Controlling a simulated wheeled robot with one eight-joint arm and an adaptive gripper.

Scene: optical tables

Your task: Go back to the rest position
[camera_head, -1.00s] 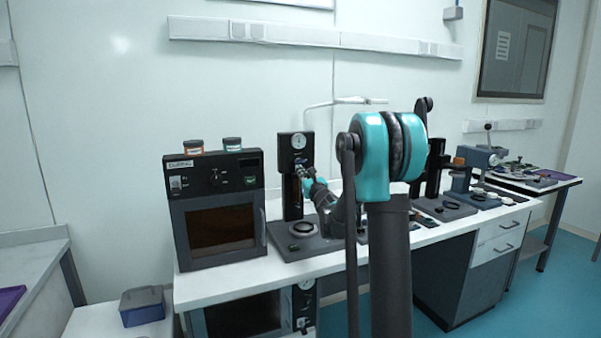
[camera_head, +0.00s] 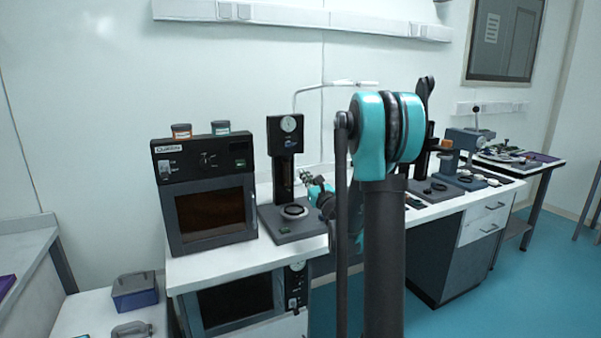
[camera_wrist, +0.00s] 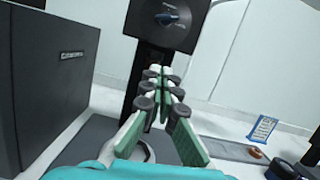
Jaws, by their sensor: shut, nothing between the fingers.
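My gripper (camera_wrist: 160,85) is shut and empty in the wrist view, its green-and-grey fingers together. They point toward the dark column of the press-like stand (camera_wrist: 175,25), whose knob box shows above. In the head view my gripper (camera_head: 305,180) is small and partly hidden behind my own teal and black arm, just right of the stand (camera_head: 285,140) with the round dial. I cannot tell the exact gap between the fingers and the stand.
An oven-like box (camera_head: 210,190) with two jars on top stands left of the stand on the white bench (camera_head: 205,265). Several dark instruments stand to the right. A blue bin (camera_head: 135,292) sits at lower left. The teal floor (camera_head: 490,300) at right is open.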

